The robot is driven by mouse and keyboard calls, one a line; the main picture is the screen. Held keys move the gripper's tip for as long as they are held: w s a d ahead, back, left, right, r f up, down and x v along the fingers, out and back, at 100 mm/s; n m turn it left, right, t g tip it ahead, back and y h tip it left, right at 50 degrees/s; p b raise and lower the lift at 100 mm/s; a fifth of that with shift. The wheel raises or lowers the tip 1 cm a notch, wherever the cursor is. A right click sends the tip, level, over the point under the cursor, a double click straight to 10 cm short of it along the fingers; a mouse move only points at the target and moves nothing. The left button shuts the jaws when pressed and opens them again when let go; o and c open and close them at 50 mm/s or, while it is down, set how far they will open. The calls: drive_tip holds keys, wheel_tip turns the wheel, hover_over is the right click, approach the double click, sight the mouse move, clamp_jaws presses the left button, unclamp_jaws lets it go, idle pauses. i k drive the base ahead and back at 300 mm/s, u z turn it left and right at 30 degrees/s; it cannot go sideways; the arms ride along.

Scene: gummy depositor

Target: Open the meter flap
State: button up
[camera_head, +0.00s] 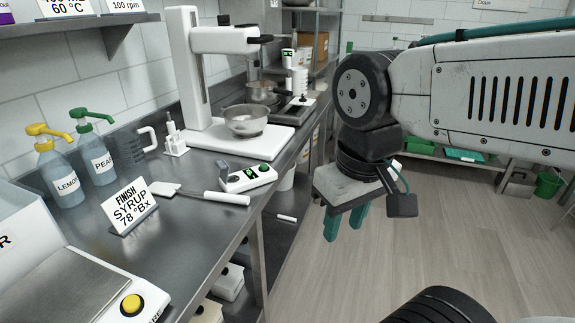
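A small white meter (247,178) with a green button and a lit green display lies on the steel counter, left of centre. A small grey piece, which looks like its flap (222,170), stands tilted at the meter's left end; its exact angle is hard to tell. My gripper (345,222) hangs to the right of the counter edge, over the floor. Its two teal fingers point down and are apart, with nothing seen between them. It is well apart from the meter.
A spatula (205,194) lies in front of the meter, beside a syrup sign (131,206). A white stand mixer with a steel bowl (245,119) is behind it. Two pump bottles (97,155) and a jug (127,147) stand left. A scale (75,290) is at the front left.

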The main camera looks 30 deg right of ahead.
sight(224, 168)
drive_tip(key=z, duration=0.15)
drive_tip(key=k, duration=0.55)
drive_tip(key=z, duration=1)
drive_tip(key=i, duration=1.25)
drive_tip(key=u, duration=1)
drive_tip(key=i, duration=0.4)
drive_tip(key=u, duration=0.35)
